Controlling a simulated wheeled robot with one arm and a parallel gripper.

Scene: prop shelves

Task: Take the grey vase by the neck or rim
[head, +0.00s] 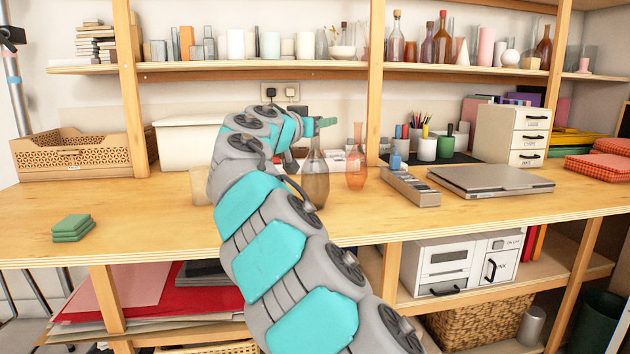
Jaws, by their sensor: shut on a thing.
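The grey vase (316,184) is a smoky, see-through bottle shape with a round body and a narrow neck. It stands upright at the middle of the wooden worktop, or very close above it. My gripper (316,126) is at the top of the vase's neck, shut on it near the rim. My arm comes up from the bottom of the head view and hides part of the worktop left of the vase. The exact finger contact is small and partly hidden.
An orange glass vase (356,172) stands close to the right. A grey tray (410,186) and a laptop (497,180) lie farther right. A wooden post (375,110) rises behind. Green pads (72,228) lie left, with clear worktop around them.

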